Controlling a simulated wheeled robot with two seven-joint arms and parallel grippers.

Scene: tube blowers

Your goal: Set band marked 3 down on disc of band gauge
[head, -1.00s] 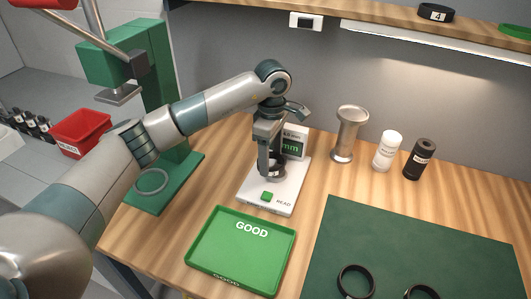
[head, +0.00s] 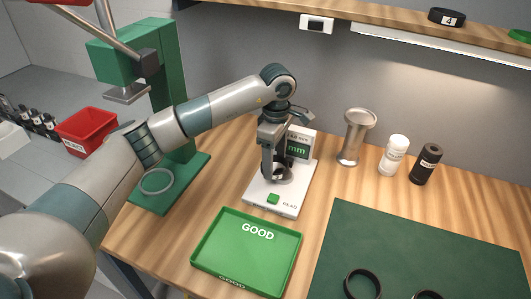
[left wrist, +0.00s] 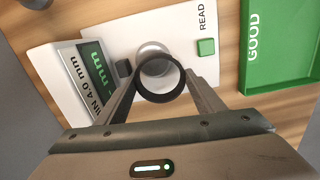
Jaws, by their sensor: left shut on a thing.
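My left gripper (left wrist: 160,88) is shut on a black band (left wrist: 161,94), held between its two fingertips. I cannot read a mark on the band. In the left wrist view the band hangs over the round silver disc (left wrist: 151,55) of the white band gauge (left wrist: 110,22), and part of the disc shows through the ring. I cannot tell whether the band touches the disc. In the head view my left gripper (head: 276,172) points down over the gauge (head: 289,208), hiding most of the disc. My right gripper is not in view.
A green GOOD tray (head: 247,265) lies in front of the gauge. A metal stand (head: 354,138), a white bottle (head: 393,155) and a black one (head: 426,164) stand right. More black bands (head: 362,284) lie on the dark green mat (head: 430,245). A green press (head: 170,130) stands left.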

